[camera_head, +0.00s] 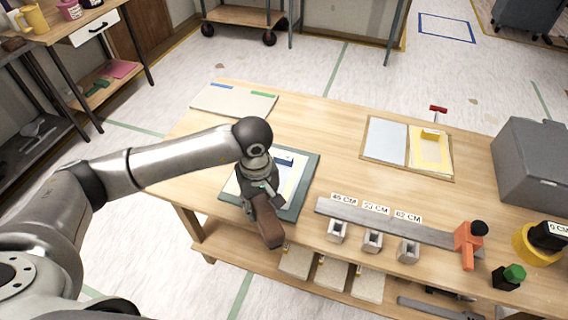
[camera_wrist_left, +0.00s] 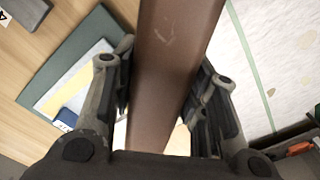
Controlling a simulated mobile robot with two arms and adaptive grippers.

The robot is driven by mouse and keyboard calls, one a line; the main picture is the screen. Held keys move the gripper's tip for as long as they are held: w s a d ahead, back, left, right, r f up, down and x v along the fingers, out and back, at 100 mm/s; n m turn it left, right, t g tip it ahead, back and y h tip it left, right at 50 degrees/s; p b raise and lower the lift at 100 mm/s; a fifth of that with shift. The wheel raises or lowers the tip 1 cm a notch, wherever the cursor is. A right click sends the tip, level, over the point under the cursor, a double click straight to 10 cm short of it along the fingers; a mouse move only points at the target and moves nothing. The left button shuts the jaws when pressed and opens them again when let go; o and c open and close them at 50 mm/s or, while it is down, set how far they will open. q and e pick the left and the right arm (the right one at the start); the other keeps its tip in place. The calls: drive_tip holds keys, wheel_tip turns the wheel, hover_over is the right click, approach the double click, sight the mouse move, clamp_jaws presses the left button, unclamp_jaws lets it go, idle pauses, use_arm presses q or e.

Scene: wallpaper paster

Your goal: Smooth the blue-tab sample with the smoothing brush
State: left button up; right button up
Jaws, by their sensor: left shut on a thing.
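My left gripper (camera_head: 262,192) is shut on a brown block-shaped thing, which looks like the smoothing brush (camera_head: 267,222). In the left wrist view the brush (camera_wrist_left: 172,60) passes between the two fingers (camera_wrist_left: 165,85). Its bristles are not clearly seen. The brush is over the front part of a dark green mat (camera_head: 302,190); whether it touches anything there I cannot tell. On the mat lies a pale sample with a blue tab (camera_head: 284,161), partly hidden by my gripper. The blue tab also shows in the left wrist view (camera_wrist_left: 68,116). My right gripper is not in view.
A pale board (camera_head: 236,103) with blue and green tabs lies behind the mat. A tray with blue and yellow sheets (camera_head: 408,172) is at back right. A grey rail (camera_head: 400,224) with labels and several metal holders stands right of the mat. An orange tool (camera_head: 467,243) and grey box (camera_head: 533,163) are further right.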

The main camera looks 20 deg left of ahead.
use_arm(q)
drive_tip(key=n, duration=0.2)
drive_tip(key=w+r+n, duration=0.1)
drive_tip(key=n, duration=0.1)
drive_tip(key=shift+w+d, duration=0.1)
drive_tip(key=shift+d, duration=0.05)
drive_tip(key=n, duration=0.2)
drive_tip(key=w+n, duration=0.1)
drive_tip(key=shift+d+r+n+p, duration=0.15)
drive_tip(key=shift+r+n+p, duration=0.15)
drive_tip(key=shift+r+n, duration=0.1)
drive_tip(key=w+d+r+n, duration=0.1)
drive_tip(key=w+r+n, duration=0.1)
drive_tip(key=n, duration=0.8)
drive_tip(key=w+d+r+n+p, duration=0.1)
drive_tip(key=w+r+n, duration=0.1)
drive_tip(key=n, duration=0.7)
drive_tip(key=shift+w+r+n, duration=0.25)
drive_tip(key=shift+w+n, duration=0.15)
drive_tip(key=shift+w, duration=0.3)
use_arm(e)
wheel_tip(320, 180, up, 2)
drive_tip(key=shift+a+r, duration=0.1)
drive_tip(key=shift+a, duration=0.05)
use_arm(q)
drive_tip(key=shift+d, duration=0.1)
